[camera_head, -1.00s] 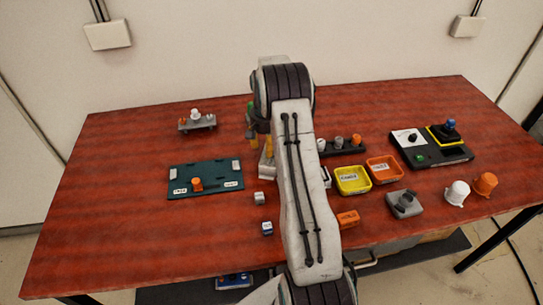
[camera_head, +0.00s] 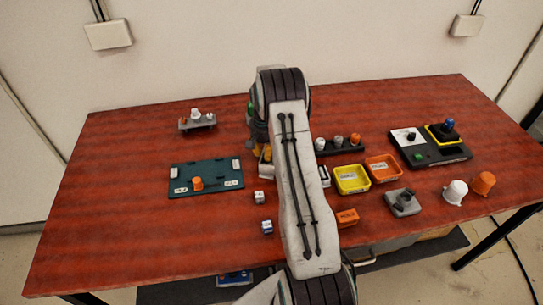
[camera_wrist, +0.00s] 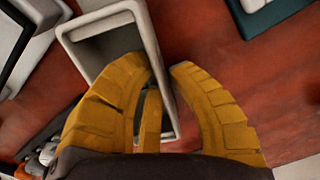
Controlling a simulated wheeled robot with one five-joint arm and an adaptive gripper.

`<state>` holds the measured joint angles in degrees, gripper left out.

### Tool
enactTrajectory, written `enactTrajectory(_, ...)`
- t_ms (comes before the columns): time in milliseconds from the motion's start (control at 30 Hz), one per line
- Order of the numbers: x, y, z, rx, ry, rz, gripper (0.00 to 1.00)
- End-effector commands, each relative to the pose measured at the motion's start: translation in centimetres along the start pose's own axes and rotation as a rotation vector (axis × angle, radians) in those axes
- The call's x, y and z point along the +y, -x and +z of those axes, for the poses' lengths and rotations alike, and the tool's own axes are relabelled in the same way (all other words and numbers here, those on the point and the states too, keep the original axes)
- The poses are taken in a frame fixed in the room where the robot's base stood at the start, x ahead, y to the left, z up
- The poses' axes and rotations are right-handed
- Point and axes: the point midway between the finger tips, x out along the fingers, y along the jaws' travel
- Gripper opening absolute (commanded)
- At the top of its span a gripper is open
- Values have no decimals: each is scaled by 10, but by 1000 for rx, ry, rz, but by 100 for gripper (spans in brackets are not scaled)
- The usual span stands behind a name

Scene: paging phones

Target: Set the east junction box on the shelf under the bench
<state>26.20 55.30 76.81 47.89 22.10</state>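My gripper (camera_wrist: 160,66) has its yellow fingers apart in the wrist view, at a pale grey open-topped box (camera_wrist: 92,30). The box's near right wall runs between the fingers, one over the hollow side and one outside; I cannot tell whether they touch it. In the head view my gripper (camera_head: 267,153) is partly hidden by my arm, above a pale box beside the green board. No readable label marks the east junction box, so I cannot tell whether this is it. The dark shelf (camera_head: 425,248) shows under the red bench (camera_head: 110,225).
Yellow (camera_head: 352,191) and orange (camera_head: 383,181) trays and a grey knobbed block (camera_head: 404,209) stand right. A blue item (camera_head: 234,279) sits on the shelf. The bench's front left is clear.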

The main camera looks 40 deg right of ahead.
Motion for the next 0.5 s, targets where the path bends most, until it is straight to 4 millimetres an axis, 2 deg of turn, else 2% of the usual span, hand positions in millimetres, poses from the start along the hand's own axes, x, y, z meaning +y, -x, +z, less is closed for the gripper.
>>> enactTrajectory(167, 0, 0, 0, 0, 0, 0, 0)
enactTrajectory(500, 0, 1, 0, 1, 0, -1, 0)
